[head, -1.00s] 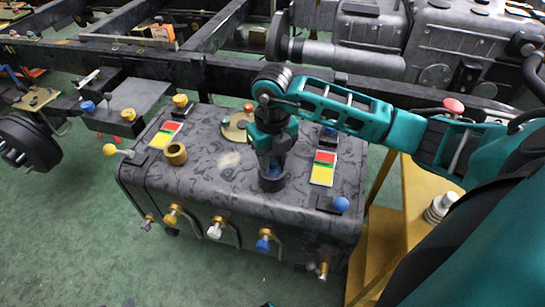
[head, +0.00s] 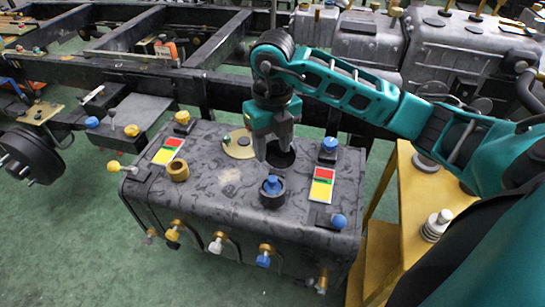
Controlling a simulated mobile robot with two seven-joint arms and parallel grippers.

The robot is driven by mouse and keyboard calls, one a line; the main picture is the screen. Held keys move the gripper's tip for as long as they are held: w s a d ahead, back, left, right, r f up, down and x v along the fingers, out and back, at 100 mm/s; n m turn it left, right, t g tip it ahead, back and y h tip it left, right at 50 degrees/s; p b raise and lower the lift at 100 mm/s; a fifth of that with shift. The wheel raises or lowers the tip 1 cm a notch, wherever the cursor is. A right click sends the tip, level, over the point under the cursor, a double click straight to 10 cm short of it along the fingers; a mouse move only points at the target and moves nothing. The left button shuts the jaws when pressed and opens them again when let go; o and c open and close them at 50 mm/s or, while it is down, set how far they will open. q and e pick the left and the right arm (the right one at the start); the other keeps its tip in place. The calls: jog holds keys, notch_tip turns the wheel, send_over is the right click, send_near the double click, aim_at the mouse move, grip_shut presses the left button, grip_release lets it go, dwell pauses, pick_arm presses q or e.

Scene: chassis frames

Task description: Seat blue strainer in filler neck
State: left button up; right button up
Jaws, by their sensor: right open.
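The blue strainer (head: 271,184) sits inside a dark round filler neck (head: 272,201) on top of the grey mottled tank (head: 225,208). Its blue top shows within the neck's rim. How deep it sits is hidden. My right gripper (head: 275,152) is open and empty, pointing down above and behind the strainer, apart from it. A dark round opening (head: 283,160) shows partly behind the fingers. My left gripper is not in view.
On the tank are a brass neck (head: 178,170), red-yellow labels (head: 322,184), and blue knobs (head: 328,145). Several valves (head: 265,256) stick out in front. A dark chassis frame (head: 130,73) runs behind. A yellow stand (head: 405,205) is at the right.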

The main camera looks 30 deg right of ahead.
jog(key=s+a+n+g+y, duration=0.1)
jog(key=s+a+y, duration=0.2)
jog(key=a+y, duration=0.35)
jog(key=s+a+n+g+y, duration=0.1)
jog(key=s+a+y, duration=0.15)
jog(key=a, duration=0.75)
jog(key=a+r+m+t+y, duration=0.55)
jog(key=a+r+y, duration=0.25)
jog(key=y, duration=0.2)
jog(key=w+d+f+m+t+h, duration=0.2)
jog(key=d+f+m+t+h, duration=0.35)
jog(key=m, duration=0.55)
jog(key=w+d+f+m+t+h, duration=0.3)
jog(key=d+m+t+h, duration=0.4)
jog(key=m, duration=0.5)
jog(key=s+f+m+g+h, duration=0.3)
jog(key=s+f+m+g, duration=0.2)
jog(key=s+f, duration=0.4)
notch_tip(320, 180, down, 5)
jog(key=shift+s+d+f+m, duration=0.15)
jog(key=shift+d+m, duration=0.2)
